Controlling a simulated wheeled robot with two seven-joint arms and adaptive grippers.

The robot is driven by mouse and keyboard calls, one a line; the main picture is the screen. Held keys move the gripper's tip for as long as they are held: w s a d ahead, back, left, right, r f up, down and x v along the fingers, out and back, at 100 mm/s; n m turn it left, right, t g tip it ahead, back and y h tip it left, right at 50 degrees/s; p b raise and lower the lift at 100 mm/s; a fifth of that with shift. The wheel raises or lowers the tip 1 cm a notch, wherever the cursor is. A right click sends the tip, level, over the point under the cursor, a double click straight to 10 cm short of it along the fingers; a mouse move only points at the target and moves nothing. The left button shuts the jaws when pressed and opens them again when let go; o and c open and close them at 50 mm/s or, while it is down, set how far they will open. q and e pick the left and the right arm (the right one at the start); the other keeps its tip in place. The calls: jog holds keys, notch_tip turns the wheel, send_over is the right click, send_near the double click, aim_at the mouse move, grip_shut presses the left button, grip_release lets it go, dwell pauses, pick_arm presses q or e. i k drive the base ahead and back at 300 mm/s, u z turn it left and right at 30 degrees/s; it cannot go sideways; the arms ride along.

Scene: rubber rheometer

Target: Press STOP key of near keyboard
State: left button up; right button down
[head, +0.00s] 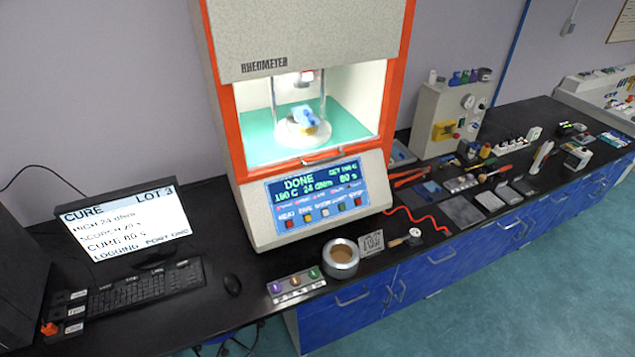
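A black computer keyboard (145,291) lies on the bench at the left, in front of a monitor (124,222) that reads CURE, LOT 3. The rheometer (312,110) is an orange and grey machine. Its blue display (317,186) reads DONE. A row of small coloured keys (325,212) runs along the bottom of its panel. Red keys sit at the left end (289,224) and right end (357,202) of the row. The labels are too small to read, so I cannot tell which key is STOP. Neither of my grippers is in view.
Tools and grey plates crowd the bench to the right. Blue drawers (440,258) face the open teal floor (520,300).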

aim_at(136, 279)
jog(key=u, duration=1.45)
jog(key=k, duration=0.5)
jog(key=u, duration=0.7)
jog(key=i, duration=1.1)
jog(key=z, duration=0.8)
